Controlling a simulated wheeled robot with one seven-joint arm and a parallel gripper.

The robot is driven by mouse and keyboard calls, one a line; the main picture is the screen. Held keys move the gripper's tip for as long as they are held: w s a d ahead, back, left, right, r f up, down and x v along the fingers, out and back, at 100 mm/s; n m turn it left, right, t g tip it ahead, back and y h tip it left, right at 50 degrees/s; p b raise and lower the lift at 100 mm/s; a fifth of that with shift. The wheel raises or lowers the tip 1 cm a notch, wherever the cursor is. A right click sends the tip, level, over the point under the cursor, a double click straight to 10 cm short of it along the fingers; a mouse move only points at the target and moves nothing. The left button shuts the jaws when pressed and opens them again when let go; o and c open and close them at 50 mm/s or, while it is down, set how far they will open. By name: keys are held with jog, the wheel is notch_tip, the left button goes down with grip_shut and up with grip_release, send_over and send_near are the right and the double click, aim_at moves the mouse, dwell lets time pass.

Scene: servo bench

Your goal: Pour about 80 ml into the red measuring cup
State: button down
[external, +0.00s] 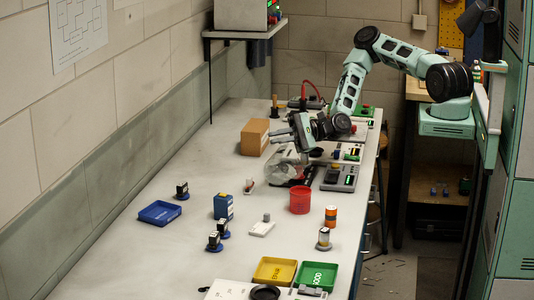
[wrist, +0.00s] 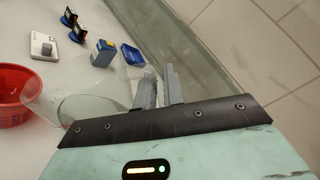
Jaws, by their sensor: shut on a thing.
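The red measuring cup (external: 299,202) stands upright on the bench. It also shows at the left edge of the wrist view (wrist: 12,102). My gripper (external: 290,136) is shut on a clear, see-through vessel (external: 284,158), just behind and left of the red cup in the external view. In the wrist view the gripper fingers (wrist: 158,90) are close together, with the clear vessel (wrist: 85,98) beside them, reaching towards the red cup. The vessel looks tilted. I cannot make out its liquid level, any stream, or what is in the cup.
A cardboard box (external: 255,137) stands behind the vessel. A grey device (external: 340,177) lies right of it. A blue box (external: 223,206), a blue tray (external: 160,213), and yellow (external: 274,271) and green (external: 316,276) trays stand further forward. Bare bench lies at the left.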

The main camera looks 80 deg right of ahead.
aim_at(285, 144)
jog(key=shift+s+a+r+n+p, duration=0.4)
jog(key=shift+r+n+p, duration=0.15)
jog(key=shift+p, duration=0.1)
jog(key=shift+s+a+r+n+p, duration=0.25)
jog(key=shift+a+r+n+p, duration=0.1)
jog(key=shift+r+n+p, duration=0.25)
dwell(0.5)
jog(key=shift+s+a+r+n+p, duration=0.6)
jog(key=shift+a+n+p, duration=0.1)
jog(key=shift+n+p, duration=0.2)
dwell(2.1)
jog(key=w+d+f+m+b, duration=0.1)
jog(key=f+b, duration=0.1)
jog(key=w+d+f+m+b, duration=0.1)
jog(key=m+b, duration=0.1)
jog(key=w+d+f+m+b, duration=0.1)
jog(key=f+m+b, duration=0.1)
jog(key=b, duration=0.1)
jog(key=shift+d+f, duration=0.35)
jog(key=shift+w+d+m, duration=0.2)
jog(key=shift+w+m, duration=0.05)
jog(key=shift+m, duration=0.2)
jog(key=shift+r, duration=0.25)
jog(key=shift+w+d+f+m+b, duration=0.2)
jog(key=shift+d+f+m+b, duration=0.15)
jog(key=shift+m+b, duration=0.2)
jog(key=shift+w+d+r, duration=0.1)
jog(key=shift+w, duration=0.1)
jog(key=shift+d+m, duration=0.1)
jog(key=shift+m, duration=0.15)
